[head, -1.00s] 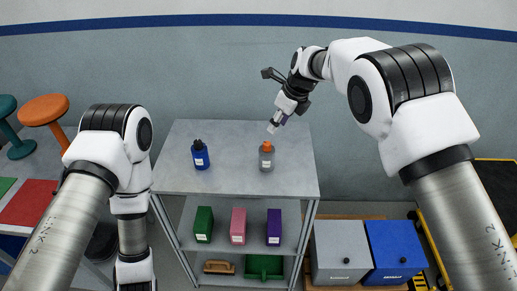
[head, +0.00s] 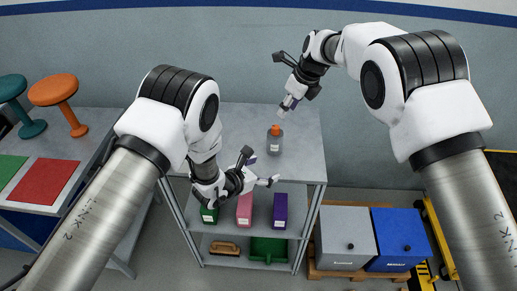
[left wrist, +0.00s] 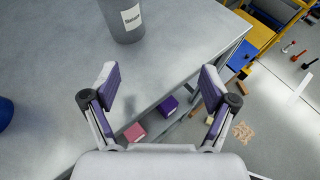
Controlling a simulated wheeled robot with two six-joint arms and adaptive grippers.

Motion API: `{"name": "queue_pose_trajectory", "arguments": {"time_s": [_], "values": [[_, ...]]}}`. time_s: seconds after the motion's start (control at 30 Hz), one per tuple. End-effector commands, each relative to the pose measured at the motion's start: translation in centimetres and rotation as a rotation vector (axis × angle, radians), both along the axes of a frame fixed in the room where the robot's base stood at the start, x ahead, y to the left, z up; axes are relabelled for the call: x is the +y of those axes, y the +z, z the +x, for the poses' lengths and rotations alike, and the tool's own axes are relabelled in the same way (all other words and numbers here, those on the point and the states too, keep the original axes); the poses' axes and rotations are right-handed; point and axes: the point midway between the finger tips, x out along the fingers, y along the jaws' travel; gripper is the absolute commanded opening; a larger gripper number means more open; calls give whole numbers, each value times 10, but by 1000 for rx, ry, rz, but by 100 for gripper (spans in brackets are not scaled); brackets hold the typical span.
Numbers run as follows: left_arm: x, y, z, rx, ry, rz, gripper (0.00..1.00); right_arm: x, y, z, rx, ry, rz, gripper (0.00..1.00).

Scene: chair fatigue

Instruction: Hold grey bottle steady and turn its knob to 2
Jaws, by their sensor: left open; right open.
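The grey bottle (head: 275,145) stands upright on the grey top of the shelf unit, with a pale label and an orange knob (head: 275,130). In the left wrist view the bottle (left wrist: 124,22) shows at the top, beyond the fingers, its knob out of frame. My left gripper (head: 262,170) is open and empty at the shelf top's front edge, in front of the bottle and apart from it. Its spread fingers show in the left wrist view (left wrist: 158,78). My right gripper (head: 286,106) is above and behind the bottle, pointing down, open and not touching the knob.
A blue object (left wrist: 4,113) shows at the left wrist view's left edge; my left arm covers that area in the head view. Green, pink (head: 244,209) and purple boxes (head: 280,210) stand on the shelf below. Grey (head: 346,240) and blue bins (head: 398,238) stand at right.

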Motion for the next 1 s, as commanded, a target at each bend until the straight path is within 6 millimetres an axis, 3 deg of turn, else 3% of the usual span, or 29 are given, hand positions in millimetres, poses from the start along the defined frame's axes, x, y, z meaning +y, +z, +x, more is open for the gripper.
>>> {"name": "queue_pose_trajectory", "arguments": {"time_s": [0.03,0.1,0.2,0.7,1.0], "values": [[4,10,24,-8,20,-27,85,0,0,0,0,0,0,42],[8,19,46,1,34,-49,85,0,0,0,0,0,0,42],[11,24,62,9,44,-61,85,0,0,0,0,0,0,42],[-29,-3,116,14,44,-63,85,0,0,0,0,0,0,42],[-32,-6,120,16,45,-61,85,0,0,0,0,0,0,42]]}}
